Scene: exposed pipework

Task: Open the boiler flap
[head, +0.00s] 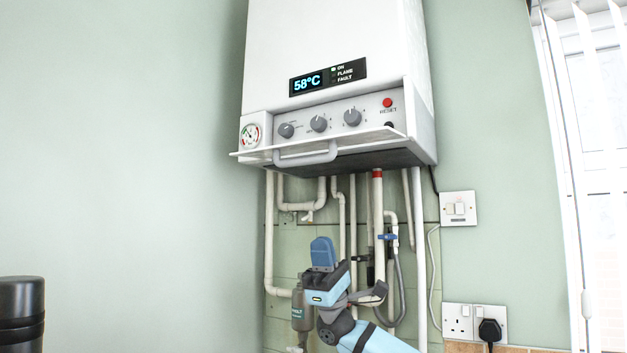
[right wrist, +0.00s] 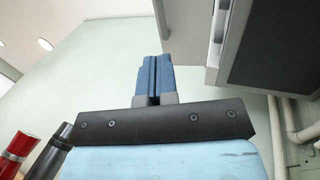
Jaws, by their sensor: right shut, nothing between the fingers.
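The white boiler (head: 335,45) hangs on the wall. Its flap (head: 375,137) is folded down and sticks out from the lower front, seen almost edge-on, with a light grey bar handle (head: 306,155) along its front. The knob panel behind it is uncovered. My right gripper (head: 322,243) is below the boiler, pointing up, apart from the flap and handle. In the right wrist view its blue fingers (right wrist: 153,75) are together with nothing between them. The boiler's dark underside (right wrist: 285,45) shows at upper right there. My left gripper is not in view.
White pipes (head: 270,230) run down the wall under the boiler, behind and beside my right gripper. A grey canister (head: 302,310) sits among them. A switch (head: 458,208) and a socket with a black plug (head: 489,329) are at right. The wall at left is bare.

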